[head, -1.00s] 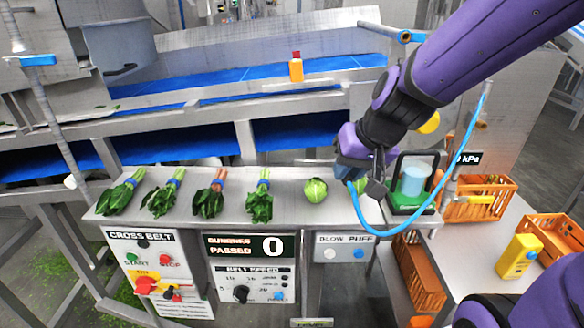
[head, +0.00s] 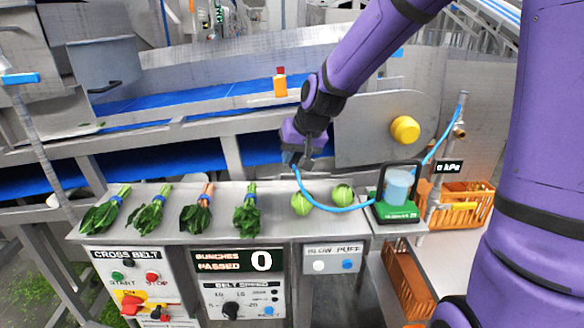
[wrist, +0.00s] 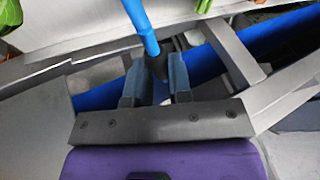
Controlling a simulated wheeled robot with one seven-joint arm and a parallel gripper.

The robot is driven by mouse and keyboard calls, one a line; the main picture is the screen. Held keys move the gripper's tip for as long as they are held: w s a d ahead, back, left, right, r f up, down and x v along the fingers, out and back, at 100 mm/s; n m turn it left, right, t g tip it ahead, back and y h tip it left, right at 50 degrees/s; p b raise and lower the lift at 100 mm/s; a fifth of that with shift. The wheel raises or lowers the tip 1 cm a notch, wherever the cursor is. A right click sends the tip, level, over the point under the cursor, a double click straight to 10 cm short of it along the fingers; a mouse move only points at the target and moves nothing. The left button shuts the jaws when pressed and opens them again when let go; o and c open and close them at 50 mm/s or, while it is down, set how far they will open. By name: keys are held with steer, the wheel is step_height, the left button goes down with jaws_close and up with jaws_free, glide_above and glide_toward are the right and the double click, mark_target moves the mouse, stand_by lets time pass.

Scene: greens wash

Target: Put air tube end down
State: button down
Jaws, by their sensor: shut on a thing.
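The air tube (head: 340,208) is a thin blue hose. It runs from a brass fitting on a post at the right, passes behind the green-based device, and sags across the shelf front to my gripper (head: 297,160). My gripper is shut on the tube end, above the back of the steel shelf (head: 275,193). In the wrist view the blue tube (wrist: 140,22) ends in a dark tip between the two fingers (wrist: 158,80). The tube end is held off the shelf, with the blue belt beyond it.
Several leafy bunches (head: 195,214) lie along the left of the shelf. Two green round heads (head: 301,204) sit right of them. A green-based device with a clear cup (head: 398,186) stands at the shelf's right end.

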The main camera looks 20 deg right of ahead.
mark_target(292, 168)
steer(key=shift+w, duration=0.4)
steer(key=shift+f, duration=1.8)
steer(key=shift+f, duration=0.4)
steer(key=shift+f, duration=0.2)
steer(key=c, duration=1)
jaws_free()
steer(key=shift+c, duration=0.2)
